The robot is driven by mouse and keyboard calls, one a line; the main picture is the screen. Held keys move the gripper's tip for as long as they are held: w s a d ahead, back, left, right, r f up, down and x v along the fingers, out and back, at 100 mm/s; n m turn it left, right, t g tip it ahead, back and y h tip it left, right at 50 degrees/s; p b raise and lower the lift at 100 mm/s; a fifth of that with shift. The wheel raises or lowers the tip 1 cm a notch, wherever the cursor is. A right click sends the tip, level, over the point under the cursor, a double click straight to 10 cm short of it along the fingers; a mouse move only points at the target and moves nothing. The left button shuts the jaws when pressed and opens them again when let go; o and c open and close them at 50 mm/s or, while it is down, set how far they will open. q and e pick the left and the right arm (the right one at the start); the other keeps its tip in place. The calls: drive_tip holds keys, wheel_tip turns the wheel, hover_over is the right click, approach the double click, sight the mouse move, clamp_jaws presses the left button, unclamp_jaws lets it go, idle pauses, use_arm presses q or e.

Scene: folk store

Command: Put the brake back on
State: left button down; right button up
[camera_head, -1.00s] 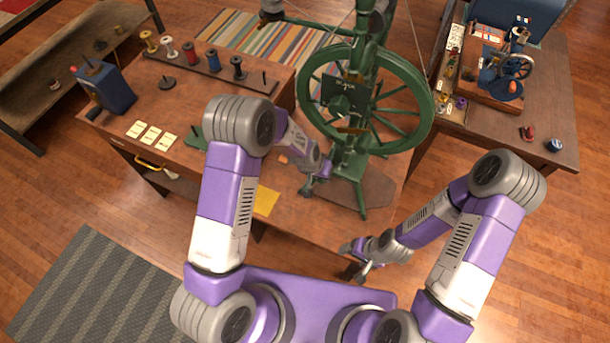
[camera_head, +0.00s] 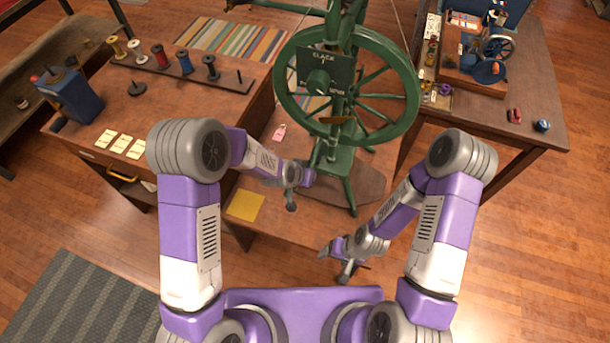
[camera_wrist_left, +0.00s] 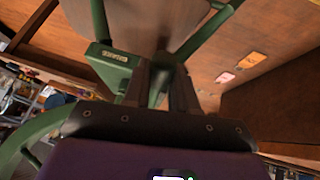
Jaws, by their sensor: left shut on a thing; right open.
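The green spinning wheel (camera_head: 412,100) stands on the table. Its dark plate reads SLACK at the top and carries a round green knob (camera_head: 318,82); I cannot make out a separate brake. My left gripper (camera_head: 291,202) is low in front of the wheel's stand. In the left wrist view its dark fingers (camera_wrist_left: 158,92) are shut with a narrow green piece (camera_wrist_left: 156,86) between them, seemingly part of the wheel; its far end is hidden. A small green label plate (camera_wrist_left: 112,57) shows beside it, its lettering unclear. My right gripper (camera_head: 338,264) is open and empty beyond the table's front edge.
A yellow sheet (camera_head: 244,205) and a pink tag (camera_head: 279,132) lie near my left arm. A spool rack (camera_head: 140,70), a blue box (camera_head: 78,98) and several cards stand or lie to the left. A second table (camera_head: 540,90) holds a small machine at right.

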use_arm(q)
drive_tip(key=c, duration=0.9)
unclamp_jaws()
drive_tip(key=p+v, duration=0.1)
drive_tip(key=v, duration=0.6)
drive_tip(key=shift+r+p, duration=0.25)
drive_tip(key=shift+p, duration=0.1)
drive_tip(key=shift+s+a, duration=0.1)
drive_tip(key=s+a+f+n+g, duration=0.2)
drive_tip(key=s+a+f+n, duration=0.1)
drive_tip(key=s+f, duration=0.5)
drive_tip(key=s+a+f+n+g, duration=0.2)
drive_tip(key=s+a+f, duration=0.3)
drive_tip(key=s+f, duration=0.3)
drive_tip(key=s+n, duration=0.1)
drive_tip(key=s, duration=0.2)
drive_tip(key=shift+a+g, duration=0.25)
drive_tip(key=shift+g, duration=0.15)
